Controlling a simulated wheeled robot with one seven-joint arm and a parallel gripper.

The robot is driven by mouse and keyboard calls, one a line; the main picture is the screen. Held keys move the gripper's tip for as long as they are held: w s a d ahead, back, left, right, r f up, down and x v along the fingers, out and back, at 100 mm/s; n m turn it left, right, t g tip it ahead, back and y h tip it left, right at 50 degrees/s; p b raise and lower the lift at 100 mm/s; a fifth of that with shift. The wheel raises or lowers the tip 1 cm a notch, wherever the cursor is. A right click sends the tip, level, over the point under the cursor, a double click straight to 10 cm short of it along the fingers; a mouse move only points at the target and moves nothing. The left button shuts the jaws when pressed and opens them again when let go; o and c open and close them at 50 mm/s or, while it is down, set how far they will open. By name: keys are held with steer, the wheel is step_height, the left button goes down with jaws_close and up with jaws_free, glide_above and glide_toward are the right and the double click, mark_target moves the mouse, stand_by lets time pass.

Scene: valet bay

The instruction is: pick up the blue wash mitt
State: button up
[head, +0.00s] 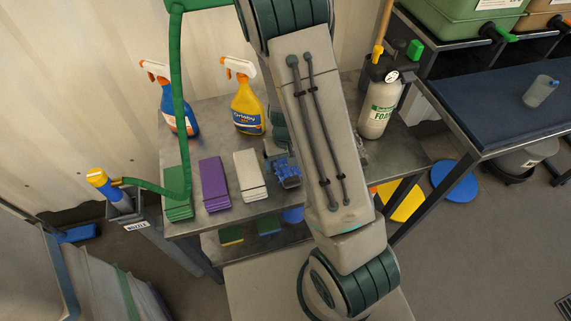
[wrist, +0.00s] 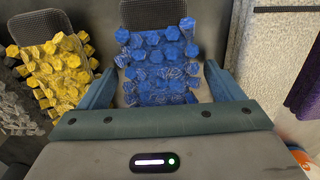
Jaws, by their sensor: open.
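The blue wash mitt (wrist: 158,65), with chunky nubs and a grey mesh cuff, lies between the two fingers of my gripper (wrist: 158,78) in the wrist view. The fingers are spread, one on each side of it, with small gaps showing. In the head view the blue mitt (head: 287,172) shows at the left edge of my arm, on the grey metal bench (head: 215,222). My arm hides most of the gripper there.
A yellow mitt (wrist: 56,72) lies close on the left in the wrist view, with a dark grey one beyond it. Folded white cloths (head: 250,175) and purple cloths (head: 214,183) lie beside the blue mitt. Spray bottles (head: 247,105) and a foam sprayer (head: 380,105) stand on the bench.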

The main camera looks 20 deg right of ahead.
mark_target(285, 160)
steer(key=c, duration=1.1)
steer(key=shift+r, duration=0.15)
step_height(285, 160, up, 4)
steer(key=shift+r, duration=0.1)
steer(key=s+d+r, duration=0.1)
steer(key=d+r, duration=0.1)
steer(key=d, duration=0.1)
steer(key=s+d+r, duration=0.2)
steer(key=d, duration=0.2)
steer(key=s+d+r, duration=0.2)
steer(key=d, duration=0.1)
steer(key=shift+d+r+b, duration=0.3)
